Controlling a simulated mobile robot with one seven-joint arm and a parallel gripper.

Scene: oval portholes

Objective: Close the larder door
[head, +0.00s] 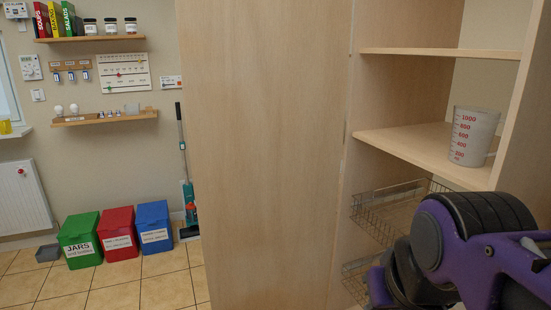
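The larder door (265,160) is a tall, pale wooden panel standing open in the middle of the head view. Its right edge meets the larder's side wall (400,90), where the hinges seem to be. The larder's inside is in plain view to the right, with wooden shelves (425,150) and wire baskets. My purple and black arm reaches across the lower right, in front of the larder opening. My gripper's fingers cannot be made out; the arm's own links or the frame edge hide them. I see no contact between arm and door.
A measuring cup (472,135) stands on the middle shelf. Wire baskets (385,212) are below it, close to my arm. Green (80,240), red (118,234) and blue (153,227) bins stand by the back wall. The tiled floor (140,290) left of the door is clear.

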